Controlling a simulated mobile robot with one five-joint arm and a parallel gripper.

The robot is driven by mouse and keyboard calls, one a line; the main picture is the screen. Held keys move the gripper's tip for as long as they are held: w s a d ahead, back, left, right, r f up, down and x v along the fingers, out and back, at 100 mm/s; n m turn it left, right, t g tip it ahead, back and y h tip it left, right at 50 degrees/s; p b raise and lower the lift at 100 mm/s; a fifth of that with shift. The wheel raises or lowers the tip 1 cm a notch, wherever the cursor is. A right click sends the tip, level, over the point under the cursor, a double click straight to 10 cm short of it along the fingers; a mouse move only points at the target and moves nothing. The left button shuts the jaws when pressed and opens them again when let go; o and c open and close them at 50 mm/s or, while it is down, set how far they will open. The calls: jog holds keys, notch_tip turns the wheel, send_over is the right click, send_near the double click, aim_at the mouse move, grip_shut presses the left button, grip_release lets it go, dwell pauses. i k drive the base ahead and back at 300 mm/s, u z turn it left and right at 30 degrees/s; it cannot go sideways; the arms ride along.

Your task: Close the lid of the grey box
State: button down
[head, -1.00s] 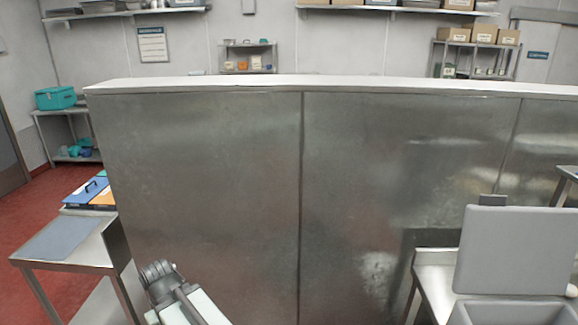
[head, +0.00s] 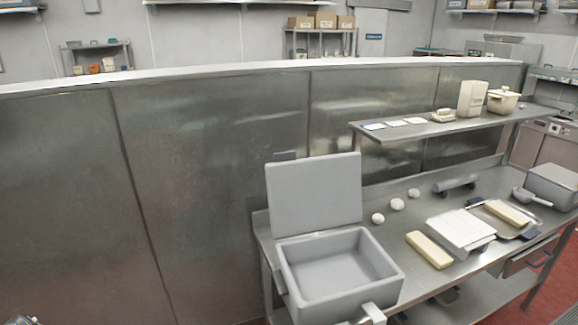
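The grey box (head: 388,280) stands at the left end of the steel table. Its lid (head: 313,190) is open, standing nearly upright at the back and leaning slightly. The inside of the box shows and looks empty. A small pale block sits at the box's front, cut by the bottom edge; I cannot tell what it is. My gripper is not in view. Only a small bit of what looks like my arm shows at the bottom left corner.
The steel table (head: 390,200) carries white balls (head: 397,204), a yellow block (head: 429,250), a white stack (head: 460,231) and a grey lidded container (head: 553,186) to the right. A shelf (head: 440,128) overhangs its back. A tall metal partition (head: 200,150) stands behind.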

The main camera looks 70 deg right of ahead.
aim_at(308, 196)
jog(key=z, duration=0.25)
jog(key=i, duration=0.65)
jog(key=u, duration=0.3)
jog(key=k, duration=0.7)
jog(key=z, duration=0.2)
jog(key=i, duration=0.9)
jog(key=u, duration=0.05)
